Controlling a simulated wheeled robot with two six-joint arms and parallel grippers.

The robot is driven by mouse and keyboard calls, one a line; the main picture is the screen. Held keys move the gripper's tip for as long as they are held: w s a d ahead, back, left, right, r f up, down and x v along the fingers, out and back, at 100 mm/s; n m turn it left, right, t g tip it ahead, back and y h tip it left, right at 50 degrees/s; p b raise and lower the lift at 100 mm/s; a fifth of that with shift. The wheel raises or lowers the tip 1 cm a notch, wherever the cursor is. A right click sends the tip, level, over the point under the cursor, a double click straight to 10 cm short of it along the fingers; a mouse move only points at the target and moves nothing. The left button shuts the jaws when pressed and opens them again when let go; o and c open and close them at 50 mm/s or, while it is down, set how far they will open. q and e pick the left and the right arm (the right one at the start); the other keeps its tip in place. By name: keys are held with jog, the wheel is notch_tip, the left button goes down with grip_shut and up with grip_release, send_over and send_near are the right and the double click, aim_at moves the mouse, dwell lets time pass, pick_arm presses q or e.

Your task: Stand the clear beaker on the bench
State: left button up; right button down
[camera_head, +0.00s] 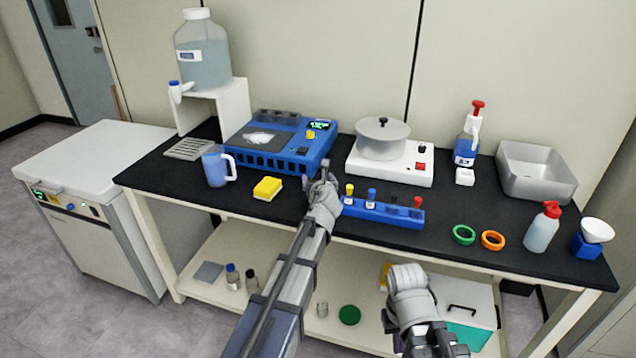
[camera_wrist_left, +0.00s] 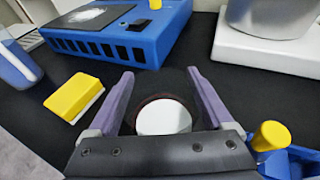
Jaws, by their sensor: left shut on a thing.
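My left gripper (camera_head: 322,178) is over the black bench, just right of the yellow sponge and in front of the blue device. In the left wrist view its purple fingers (camera_wrist_left: 163,105) are shut on a round, see-through vessel, which I take to be the clear beaker (camera_wrist_left: 163,117). A pale disc and a faint dark red rim show in it. In the head view the gripper mostly hides it. I cannot tell whether its base touches the bench (camera_head: 262,209). My right gripper (camera_head: 408,280) hangs in front of the bench, apart from everything; its fingers are not clear.
Close by are the yellow sponge (camera_head: 267,189), a blue mug (camera_head: 217,166), the blue device (camera_head: 275,145) and a blue rack (camera_head: 382,212) with coloured caps. A white hotplate (camera_head: 388,165) with a pot stands behind. Green and orange rings (camera_head: 463,235) lie to the right.

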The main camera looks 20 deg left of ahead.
pick_arm(q)
jog(key=o, duration=1.4)
jog(key=shift+f, duration=0.1)
jog(key=p+v, duration=0.3)
jog(key=v, duration=0.9)
jog(key=shift+p, duration=0.3)
